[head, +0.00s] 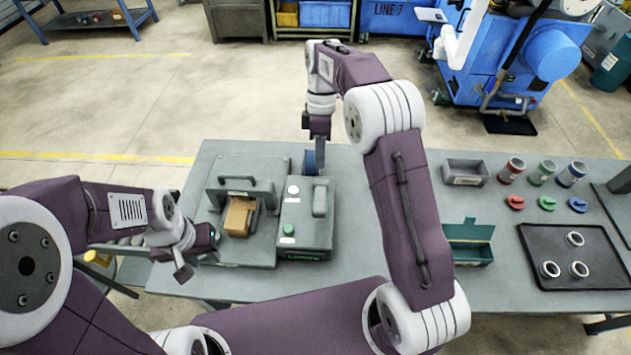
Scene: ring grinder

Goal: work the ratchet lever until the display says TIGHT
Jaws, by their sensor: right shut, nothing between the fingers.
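A grey-green machine (305,240) stands on the table, with a green button, a white round spot and a raised grey block on top. No display text is readable, and I cannot clearly make out the ratchet lever. A blue part (309,158) shows at the machine's back edge. My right gripper (318,168) points down beside this blue part, shut and empty; I cannot tell if they touch. My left gripper (198,258) is open and empty at the left front of a grey fixture (245,255) that holds an orange-brown block (239,216).
To the right are a grey bin (465,172), an open green box (468,243), several coloured cups (542,172) and coloured pieces (547,203). A dark tray (600,258) holds rings. My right forearm spans the middle of the table.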

